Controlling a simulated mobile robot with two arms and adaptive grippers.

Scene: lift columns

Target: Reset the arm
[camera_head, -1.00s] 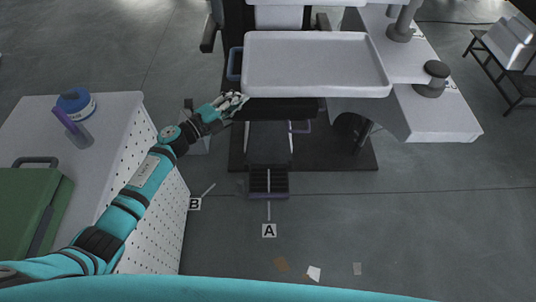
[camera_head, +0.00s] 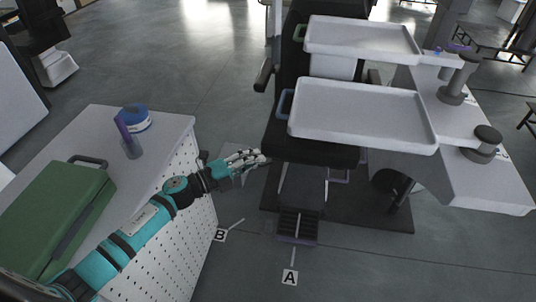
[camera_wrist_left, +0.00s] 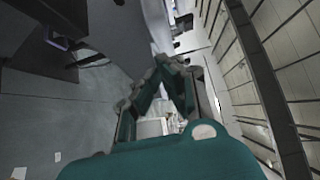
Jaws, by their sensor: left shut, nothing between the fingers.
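My left arm reaches in from the lower left in the head view, in front of the white perforated cabinet. My left gripper (camera_head: 246,160) is at the arm's end, just left of the dark chair's seat (camera_head: 318,150) and below the corner of the lower white tray (camera_head: 365,112). It is shut and holds nothing. In the left wrist view its fingers (camera_wrist_left: 160,72) converge at the middle of the picture. My right arm and gripper do not show.
A green case (camera_head: 58,210), a purple-topped bottle (camera_head: 129,140) and a blue-and-white round container (camera_head: 137,118) stand on the cabinet (camera_head: 160,135). A second white tray (camera_head: 365,38) is above the lower one. Floor markers A (camera_head: 290,277) and B (camera_head: 220,235) lie on open floor.

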